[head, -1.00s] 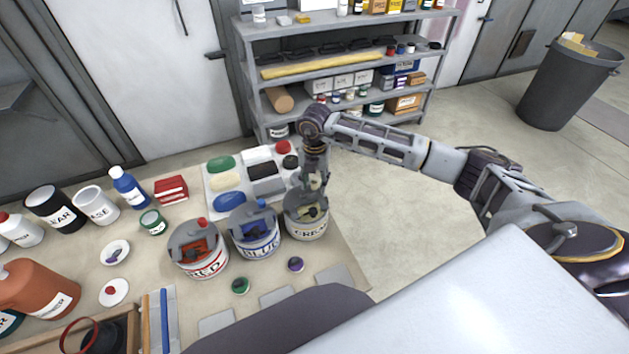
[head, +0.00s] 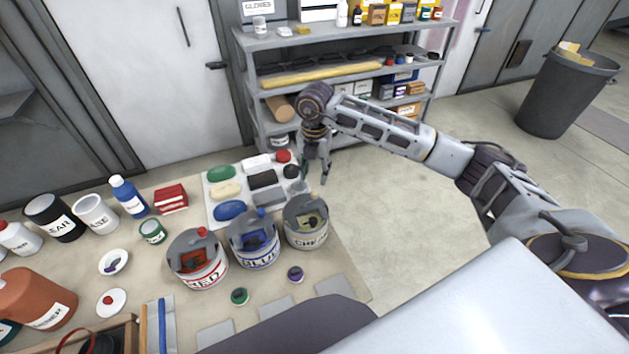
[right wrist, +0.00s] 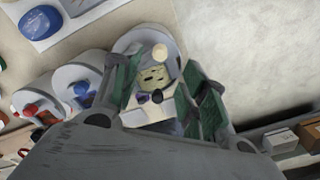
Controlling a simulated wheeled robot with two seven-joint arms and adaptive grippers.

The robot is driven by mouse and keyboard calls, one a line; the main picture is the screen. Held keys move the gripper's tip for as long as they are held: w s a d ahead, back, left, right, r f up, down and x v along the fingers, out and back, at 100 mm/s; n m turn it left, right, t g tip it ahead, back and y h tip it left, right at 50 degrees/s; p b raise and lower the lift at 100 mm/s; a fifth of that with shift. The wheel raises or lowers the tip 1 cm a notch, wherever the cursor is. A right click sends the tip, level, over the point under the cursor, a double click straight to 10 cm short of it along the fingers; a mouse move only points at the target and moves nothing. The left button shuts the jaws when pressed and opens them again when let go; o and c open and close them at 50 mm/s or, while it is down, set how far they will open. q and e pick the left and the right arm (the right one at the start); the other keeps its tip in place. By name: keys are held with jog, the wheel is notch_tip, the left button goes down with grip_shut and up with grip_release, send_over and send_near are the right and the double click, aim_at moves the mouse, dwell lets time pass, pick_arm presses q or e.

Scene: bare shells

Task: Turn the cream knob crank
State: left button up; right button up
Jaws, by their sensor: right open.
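The cream can (head: 306,232) stands at the right end of a row of three on the table. Its open top shows a cream interior with dark parts. My right gripper (head: 322,172) is open and empty, pointing down above and behind the cream can, apart from the knob. In the right wrist view its green-padded fingers (right wrist: 165,95) spread across the can's top. My left gripper is not in view.
The blue can (head: 256,250) and the red can (head: 199,272) stand left of the cream can, each with a coloured knob. A grey shelf (head: 345,90) stands beyond. Floor right of the table is clear.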

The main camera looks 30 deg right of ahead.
jog(key=shift+r, duration=1.85)
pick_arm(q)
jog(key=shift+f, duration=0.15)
pick_arm(e)
jog(key=shift+f, duration=0.1)
